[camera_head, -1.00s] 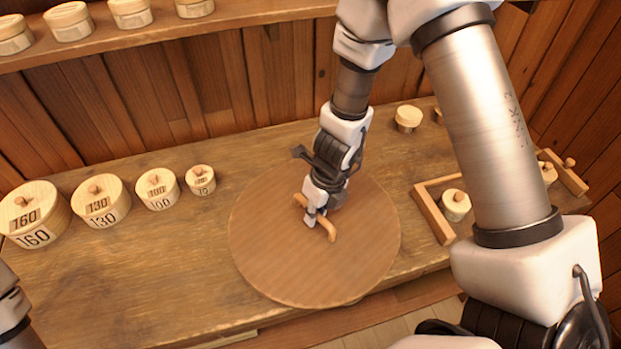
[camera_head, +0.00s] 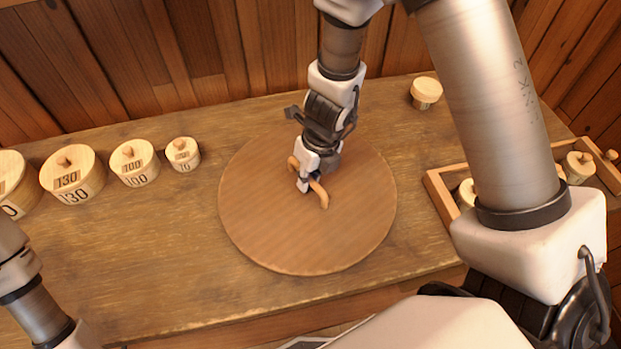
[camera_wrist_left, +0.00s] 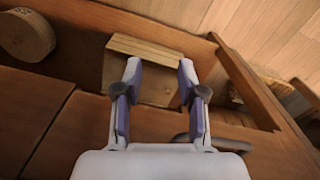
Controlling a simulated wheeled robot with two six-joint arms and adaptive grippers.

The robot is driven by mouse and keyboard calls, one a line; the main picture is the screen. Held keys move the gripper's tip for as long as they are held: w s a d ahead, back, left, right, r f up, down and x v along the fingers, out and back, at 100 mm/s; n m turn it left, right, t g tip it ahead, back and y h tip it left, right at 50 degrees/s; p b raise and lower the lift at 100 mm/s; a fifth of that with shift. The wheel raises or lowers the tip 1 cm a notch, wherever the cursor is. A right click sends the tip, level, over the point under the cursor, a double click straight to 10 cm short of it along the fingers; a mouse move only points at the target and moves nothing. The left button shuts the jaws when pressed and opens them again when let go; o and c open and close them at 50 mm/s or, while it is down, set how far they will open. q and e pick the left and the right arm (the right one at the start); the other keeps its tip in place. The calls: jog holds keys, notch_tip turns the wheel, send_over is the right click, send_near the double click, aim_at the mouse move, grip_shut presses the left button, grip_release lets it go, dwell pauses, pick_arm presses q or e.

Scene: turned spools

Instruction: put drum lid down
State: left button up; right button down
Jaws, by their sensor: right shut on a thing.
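The drum lid (camera_head: 270,235) is a large round wooden disc with a curved wooden handle (camera_head: 318,192). It covers the middle of the workbench in the head view. My right gripper (camera_head: 309,183) comes down from above and is shut on the handle. The lid looks about level; I cannot tell whether its underside touches the bench. My left gripper (camera_wrist_left: 159,85) is open with nothing between its fingers in the left wrist view. A pale slatted wooden piece shows beyond its fingertips. In the head view only part of my left arm shows, at lower left.
Several numbered lidded drums, such as the 130 drum (camera_head: 75,188), stand left of the lid on the bench (camera_head: 150,270). A small drum (camera_head: 426,92) stands at back right. A wooden tray (camera_head: 437,198) with small drums is at right. The bench's front left is bare.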

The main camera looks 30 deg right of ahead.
jog(key=shift+w+a+f, duration=0.1)
jog(key=shift+w+f, duration=0.05)
jog(key=c, duration=1.2)
grip_release()
jog(key=shift+o, duration=0.2)
jog(key=shift+r, duration=0.3)
notch_tip(320, 180, up, 12)
jog(key=s+d+p, duration=0.1)
jog(key=d+p, duration=0.1)
jog(key=p, duration=0.8)
jog(key=shift+f, duration=0.2)
